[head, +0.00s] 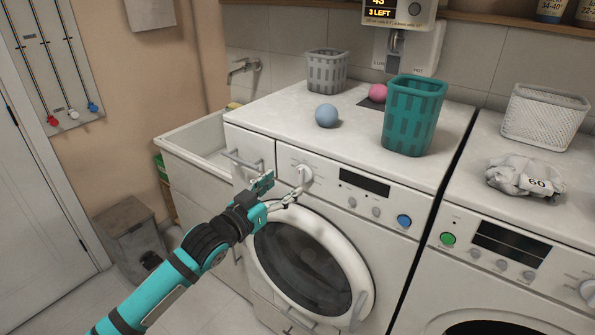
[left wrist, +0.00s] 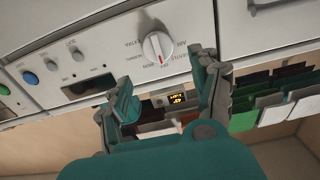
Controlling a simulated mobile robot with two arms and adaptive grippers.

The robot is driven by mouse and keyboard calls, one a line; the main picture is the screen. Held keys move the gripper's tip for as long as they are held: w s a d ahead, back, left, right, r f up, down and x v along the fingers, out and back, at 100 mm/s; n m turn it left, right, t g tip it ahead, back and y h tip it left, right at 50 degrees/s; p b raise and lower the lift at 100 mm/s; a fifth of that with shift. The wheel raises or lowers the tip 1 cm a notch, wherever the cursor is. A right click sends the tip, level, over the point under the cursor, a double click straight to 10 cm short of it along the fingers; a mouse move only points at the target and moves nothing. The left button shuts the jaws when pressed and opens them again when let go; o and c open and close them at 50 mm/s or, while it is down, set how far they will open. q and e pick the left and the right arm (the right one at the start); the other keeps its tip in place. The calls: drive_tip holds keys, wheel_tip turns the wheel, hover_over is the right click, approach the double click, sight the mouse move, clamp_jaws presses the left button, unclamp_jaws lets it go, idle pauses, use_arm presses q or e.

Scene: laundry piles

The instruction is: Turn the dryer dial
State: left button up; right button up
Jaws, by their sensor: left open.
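The dial (head: 304,174) is a round white knob at the left of the front panel of the left-hand white machine (head: 262,138). In the left wrist view the dial (left wrist: 157,46) shows a red mark and printed labels around it, seen upside down. My left gripper (head: 284,188) is open and empty, just in front of the panel and close to the dial. In the left wrist view its two fingers (left wrist: 164,78) are spread, with the dial beyond the tips and between them. I see no clear contact. My right gripper is not in view.
The round door (head: 305,258) lies below the panel. A blue button (head: 404,221) and small knobs sit to the right. A drawer handle (head: 243,160) is at the left. A teal basket (head: 413,118) and a blue ball (head: 326,116) stand on top. A second machine (head: 480,205) is at the right.

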sight(300, 173)
use_arm(q)
drive_tip(key=x, duration=0.7)
drive_tip(key=shift+p, duration=0.35)
drive_tip(key=shift+s, duration=0.1)
drive_tip(key=c, duration=1.1)
